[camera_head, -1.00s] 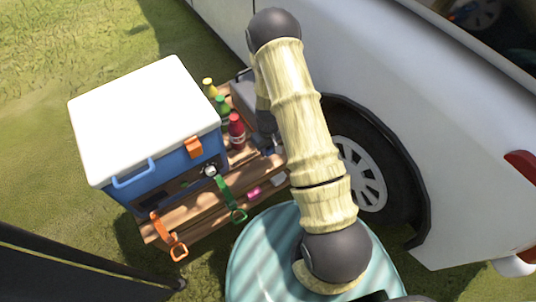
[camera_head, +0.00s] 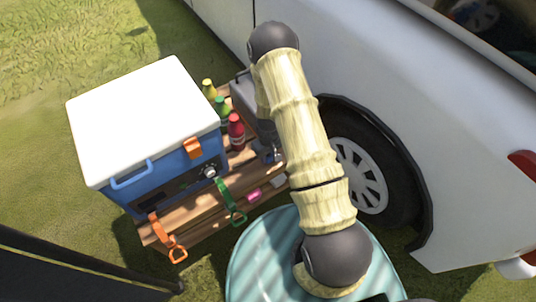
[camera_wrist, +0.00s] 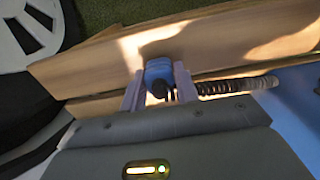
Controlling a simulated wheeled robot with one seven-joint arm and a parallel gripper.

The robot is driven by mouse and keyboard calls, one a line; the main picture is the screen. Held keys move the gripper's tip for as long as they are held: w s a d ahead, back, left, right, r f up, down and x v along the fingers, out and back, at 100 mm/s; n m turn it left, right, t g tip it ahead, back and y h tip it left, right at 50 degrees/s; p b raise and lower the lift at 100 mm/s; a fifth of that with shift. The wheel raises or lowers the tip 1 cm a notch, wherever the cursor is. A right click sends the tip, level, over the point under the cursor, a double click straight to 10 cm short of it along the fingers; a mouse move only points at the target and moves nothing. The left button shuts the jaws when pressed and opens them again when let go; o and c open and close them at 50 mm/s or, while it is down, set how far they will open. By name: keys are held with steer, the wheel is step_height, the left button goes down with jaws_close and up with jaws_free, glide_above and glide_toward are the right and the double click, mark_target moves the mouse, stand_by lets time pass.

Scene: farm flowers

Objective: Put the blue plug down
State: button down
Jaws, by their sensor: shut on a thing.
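The blue plug (camera_wrist: 160,72) is between the two fingers of my gripper (camera_wrist: 158,85) in the wrist view, and the fingers are shut on it. A dark coiled cable (camera_wrist: 235,86) runs to the right from beside the plug. The plug is over the wooden slats (camera_wrist: 215,45) of a table, close to them; I cannot tell whether it touches them. In the head view my arm hides part of the table, and a small dark and blue patch at my gripper (camera_head: 270,154) shows over the slats, right of the red bottle.
A blue cooler (camera_head: 175,172) with a white lid stands on the wooden table (camera_head: 195,212). Yellow, green and red bottles (camera_head: 236,132) stand beside it. Orange (camera_head: 168,240) and green (camera_head: 230,200) straps lie at the front. A white vehicle (camera_head: 420,110) stands close on the right.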

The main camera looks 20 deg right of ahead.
steer(key=shift+f, duration=0.45)
steer(key=c, duration=1.1)
jaws_free()
steer(key=shift+o, duration=0.2)
step_height(320, 180, up, 13)
steer(key=p, duration=0.3)
steer(key=shift+r, duration=0.15)
